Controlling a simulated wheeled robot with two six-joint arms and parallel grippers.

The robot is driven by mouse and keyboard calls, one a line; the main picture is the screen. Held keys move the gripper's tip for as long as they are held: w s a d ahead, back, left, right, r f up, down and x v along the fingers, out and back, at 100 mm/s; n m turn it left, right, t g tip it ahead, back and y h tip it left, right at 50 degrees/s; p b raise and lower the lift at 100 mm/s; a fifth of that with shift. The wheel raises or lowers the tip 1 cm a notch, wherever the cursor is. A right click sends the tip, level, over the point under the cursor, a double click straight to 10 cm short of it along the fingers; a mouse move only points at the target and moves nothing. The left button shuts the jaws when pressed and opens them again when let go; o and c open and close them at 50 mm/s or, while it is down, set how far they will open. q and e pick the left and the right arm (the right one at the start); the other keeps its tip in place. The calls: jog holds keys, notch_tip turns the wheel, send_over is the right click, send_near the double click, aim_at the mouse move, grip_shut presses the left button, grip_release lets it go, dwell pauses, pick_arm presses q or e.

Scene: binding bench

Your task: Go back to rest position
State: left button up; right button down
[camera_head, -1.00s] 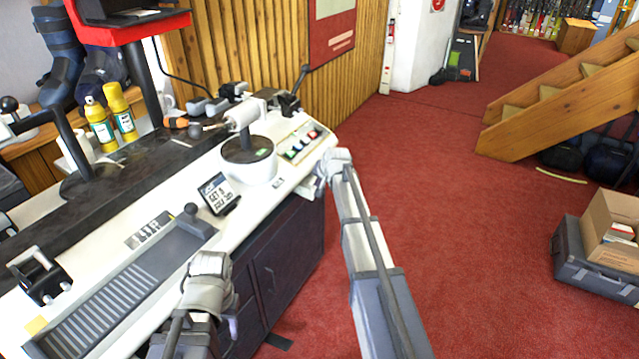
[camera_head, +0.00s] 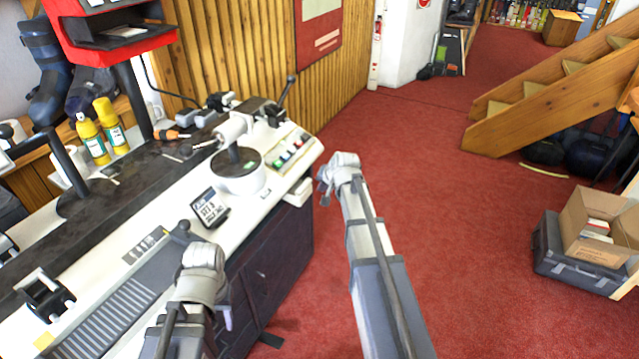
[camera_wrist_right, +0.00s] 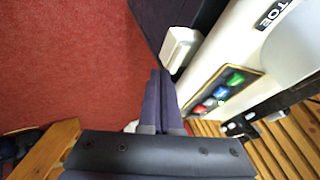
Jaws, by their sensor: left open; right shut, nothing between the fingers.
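My left gripper (camera_head: 226,312) is low in front of the bench in the head view, and the wrist above hides most of it. Its fingers barely show, and I see nothing held in it. My right gripper (camera_head: 324,187) is just right of the bench's far front corner, over the red floor, and looks apart from the bench. In the right wrist view the dark fingers of my right gripper (camera_wrist_right: 161,75) are shut together with nothing between them.
The white bench (camera_head: 235,218) with its machine and buttons (camera_head: 290,150) fills the left. A wooden staircase (camera_head: 550,90) stands at the right. A cardboard box (camera_head: 590,246) sits on a grey case (camera_head: 556,262). Open red carpet (camera_head: 450,230) lies between.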

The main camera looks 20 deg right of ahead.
jog(key=s+a+f+n+g, duration=0.2)
jog(key=s+a+n, duration=0.1)
jog(key=s+a, duration=0.4)
jog(key=s+a+f+n+g, duration=0.15)
jog(key=s+a, duration=0.25)
jog(key=a, duration=0.5)
jog(key=s+a+n+g+h, duration=0.15)
jog(key=s+a+n, duration=0.3)
jog(key=s, duration=0.55)
jog(key=s+a+n+g, duration=0.35)
jog(key=s+a, duration=0.25)
jog(key=s, duration=0.4)
notch_tip(320, 180, up, 13)
jog(key=p, duration=1.3)
jog(key=shift+w+d+t, duration=0.2)
jog(key=shift+w+t, duration=0.15)
jog(key=shift+t, duration=0.1)
jog(key=shift+f, duration=0.15)
